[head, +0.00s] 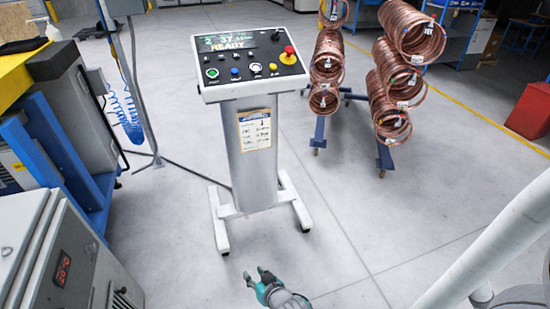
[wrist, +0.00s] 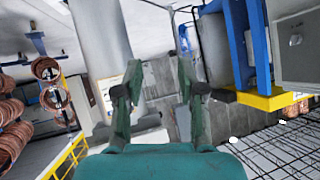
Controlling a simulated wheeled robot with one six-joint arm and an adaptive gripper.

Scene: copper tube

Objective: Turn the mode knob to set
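A control console (head: 250,65) stands upright on a grey pedestal, its sloped panel facing me. Its screen (head: 235,42) reads READY. The panel has a black knob (head: 276,36), a white knob or button (head: 256,68), small coloured buttons and a red emergency stop (head: 289,52) on yellow. The labels are too small to read, so I cannot tell which control is the mode knob or where it points. My gripper (head: 256,276) is low in front of the console, well below and apart from the panel. In the wrist view its fingers (wrist: 160,82) are spread with nothing between them.
Copper tube coils (head: 402,70) hang on blue wheeled stands at the right, behind the console. Blue and yellow machinery (head: 45,100) and a grey cabinet (head: 50,250) fill the left. A red box (head: 530,112) is at the far right. Floor around the console's base is mostly clear.

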